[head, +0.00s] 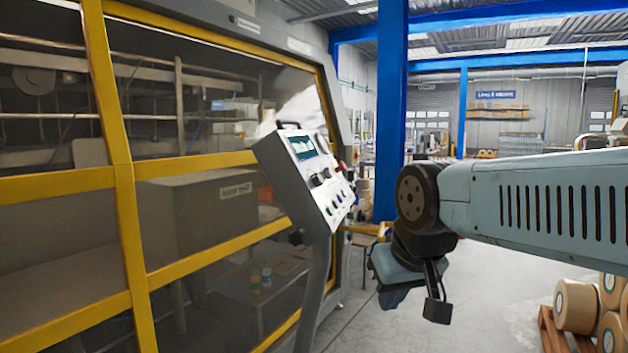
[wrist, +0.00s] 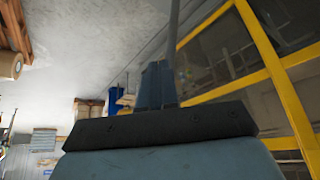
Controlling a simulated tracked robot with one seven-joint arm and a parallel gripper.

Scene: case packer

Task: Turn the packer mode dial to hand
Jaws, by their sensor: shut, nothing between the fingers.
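The packer's control panel (head: 303,182) is a tilted grey box on a post, left of centre in the head view. It has a lit screen (head: 303,147), dark knobs (head: 320,178) and small coloured buttons. Which knob is the mode dial, and where it points, is too small to read. My gripper (head: 391,297) hangs low to the right of the panel, clearly apart from it. In the wrist view its fingers (wrist: 154,84) are together and empty. The panel face is not visible there; a dark post (wrist: 173,45) rises behind the fingers.
The packer's yellow-framed guard (head: 124,200) with clear panes fills the left. A blue column (head: 390,100) stands behind the panel. Cardboard rolls (head: 577,305) on a pallet are at the lower right. Grey floor (head: 480,290) is open between the panel and the rolls.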

